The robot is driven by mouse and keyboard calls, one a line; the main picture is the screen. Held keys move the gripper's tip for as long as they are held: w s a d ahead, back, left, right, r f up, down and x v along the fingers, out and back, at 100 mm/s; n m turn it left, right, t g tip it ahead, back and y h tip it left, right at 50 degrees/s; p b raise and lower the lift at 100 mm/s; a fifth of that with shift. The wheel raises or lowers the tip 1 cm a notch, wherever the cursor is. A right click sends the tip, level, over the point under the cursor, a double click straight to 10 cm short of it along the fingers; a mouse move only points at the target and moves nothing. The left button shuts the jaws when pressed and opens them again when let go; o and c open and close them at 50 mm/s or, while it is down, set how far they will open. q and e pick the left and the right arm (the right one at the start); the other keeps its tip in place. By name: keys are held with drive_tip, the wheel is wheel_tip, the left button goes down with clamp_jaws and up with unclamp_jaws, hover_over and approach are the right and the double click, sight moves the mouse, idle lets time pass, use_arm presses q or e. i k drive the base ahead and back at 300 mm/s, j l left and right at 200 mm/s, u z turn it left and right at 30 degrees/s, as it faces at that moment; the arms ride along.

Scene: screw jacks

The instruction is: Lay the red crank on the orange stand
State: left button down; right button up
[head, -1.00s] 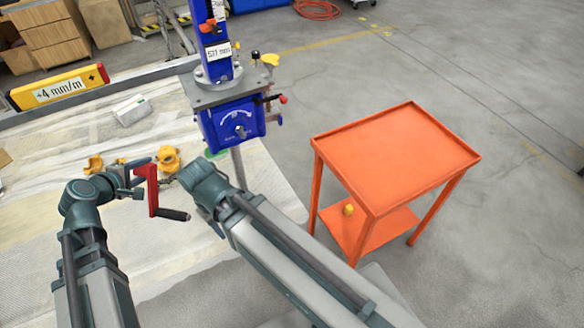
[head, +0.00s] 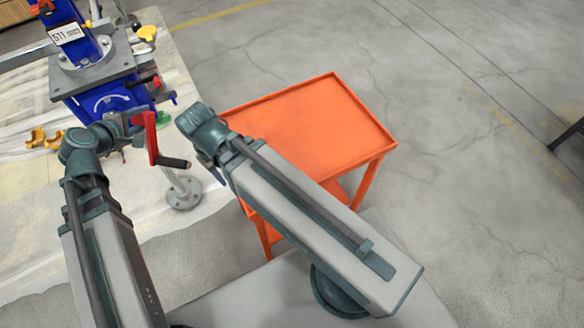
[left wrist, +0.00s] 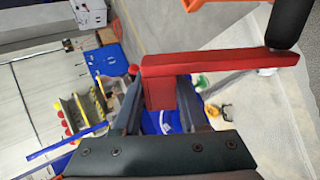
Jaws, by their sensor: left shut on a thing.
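The red crank (head: 152,138) has a black handle at its lower end. My left gripper (head: 133,124) is shut on its upper end and holds it in the air, left of the orange stand. In the left wrist view the crank (left wrist: 220,65) sits between the fingers (left wrist: 160,105), with its arm reaching right to the black handle. The orange stand (head: 318,115) has a flat, rimmed top that looks bare where it shows. My right arm covers its near left part.
A blue screw jack (head: 105,100) with a grey plate stands on the pale work surface at left. A grey round flange (head: 184,192) is below the crank. Yellow parts (head: 45,138) lie at far left. Floor beyond the stand is clear.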

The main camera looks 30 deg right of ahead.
sight(283, 140)
drive_tip(key=k+l, duration=0.1)
drive_tip(key=l, duration=1.5)
drive_tip(key=k+l, duration=0.1)
drive_tip(key=l, duration=0.3)
drive_tip(key=k+l+u, duration=0.1)
drive_tip(key=l, duration=0.3)
drive_tip(key=k+l, duration=0.15)
drive_tip(key=l, duration=0.25)
drive_tip(key=k+l, duration=0.1)
drive_tip(key=l, duration=0.25)
drive_tip(key=k+l+u, duration=0.1)
drive_tip(key=l, duration=0.3)
drive_tip(key=i+l, duration=0.2)
drive_tip(key=l+z, duration=0.05)
